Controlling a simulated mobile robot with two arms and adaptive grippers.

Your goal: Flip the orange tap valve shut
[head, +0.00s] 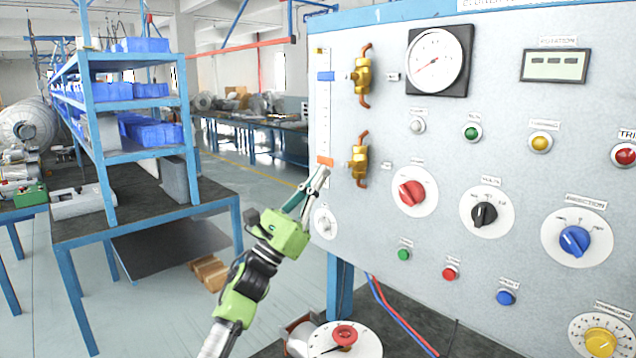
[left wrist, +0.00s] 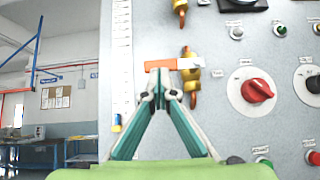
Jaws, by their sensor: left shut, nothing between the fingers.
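The orange tap valve is a brass body on a short vertical copper pipe on the panel (head: 358,162), the lower of two such valves. Its orange handle (head: 325,161) points left, level, across the pipe line. In the left wrist view the orange handle (left wrist: 158,65) shows with a pale lever reaching right to the brass body (left wrist: 191,74). My left gripper (head: 322,172) is shut and empty, its tips right by the handle's underside; contact cannot be told. In the left wrist view its fingertips (left wrist: 168,97) appear just below the handle. My right gripper is not in view.
A second brass valve (head: 361,77) with a blue handle (head: 325,76) is above. A red knob (head: 412,192) is to the right and a small white dial (head: 325,223) below. A blue shelf rack (head: 105,140) stands left; the floor between is open.

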